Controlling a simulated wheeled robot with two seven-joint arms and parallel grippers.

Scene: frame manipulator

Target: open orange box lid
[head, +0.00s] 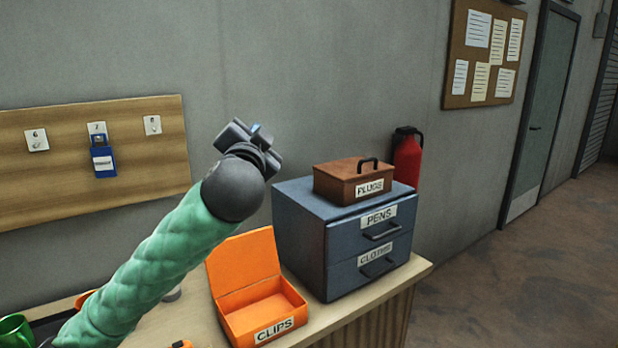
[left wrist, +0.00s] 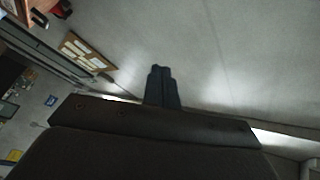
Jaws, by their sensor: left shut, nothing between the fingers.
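The orange box (head: 262,317), labelled CLIPS, stands on the table in the head view. Its lid (head: 243,261) is raised and leans back, so the box is open, and its inside looks empty. My left gripper (head: 256,130) is up in the air in front of the wall, above and apart from the box. In the left wrist view its fingers (left wrist: 162,88) are together with nothing between them. My left arm passes in front of the table to the left of the box. My right gripper shows in neither view.
A wooden key board (head: 60,165) with a blue padlock (head: 104,160) hangs on the wall.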

